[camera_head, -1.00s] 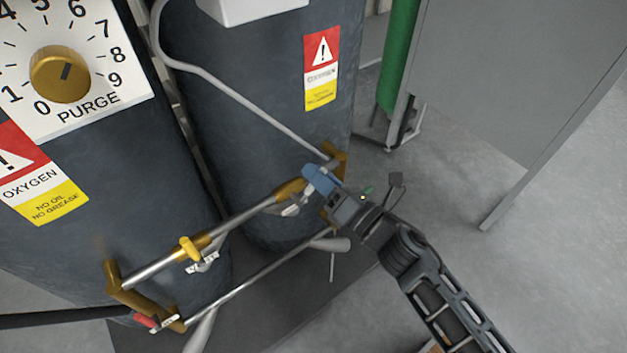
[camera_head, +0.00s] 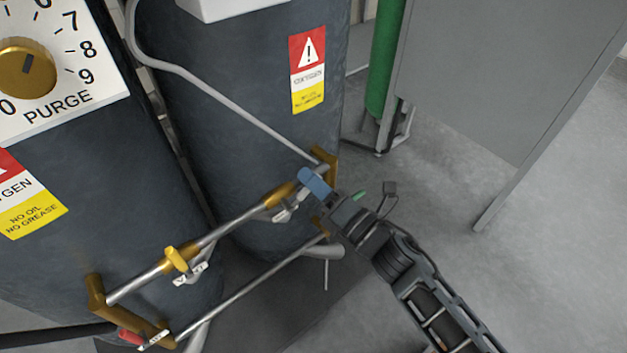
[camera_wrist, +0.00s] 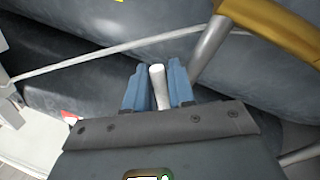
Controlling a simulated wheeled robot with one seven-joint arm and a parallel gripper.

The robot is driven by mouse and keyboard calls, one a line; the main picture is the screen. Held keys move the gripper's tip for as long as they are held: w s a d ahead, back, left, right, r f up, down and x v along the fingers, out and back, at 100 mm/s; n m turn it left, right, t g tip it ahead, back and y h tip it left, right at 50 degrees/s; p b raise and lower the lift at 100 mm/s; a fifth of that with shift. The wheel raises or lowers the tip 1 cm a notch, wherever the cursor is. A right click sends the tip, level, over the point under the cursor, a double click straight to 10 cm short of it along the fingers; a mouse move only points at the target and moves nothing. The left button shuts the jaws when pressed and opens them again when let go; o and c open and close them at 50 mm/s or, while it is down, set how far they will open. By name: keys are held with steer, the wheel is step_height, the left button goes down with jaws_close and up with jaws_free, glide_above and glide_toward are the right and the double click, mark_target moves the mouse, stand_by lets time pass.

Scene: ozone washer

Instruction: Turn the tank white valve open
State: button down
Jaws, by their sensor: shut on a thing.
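The white valve's handle (camera_wrist: 158,86) shows in the wrist view as a short pale lever. It stands between the two blue fingertips of my gripper (camera_wrist: 159,82), which is shut on it. In the head view my gripper (camera_head: 315,185) is at the right end of the upper pipe, in front of the right dark tank (camera_head: 235,110). The handle itself is hidden there by the fingers. I cannot tell how far the valve is turned.
A yellow valve (camera_head: 176,258) sits on the upper pipe (camera_head: 210,238), and a red valve (camera_head: 130,337) is at lower left. A lower pipe (camera_head: 250,283) runs below. A grey panel (camera_head: 500,70) and a green cylinder (camera_head: 381,60) stand at right. Floor at right is clear.

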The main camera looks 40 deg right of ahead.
steer(key=c, duration=1.1)
jaws_free()
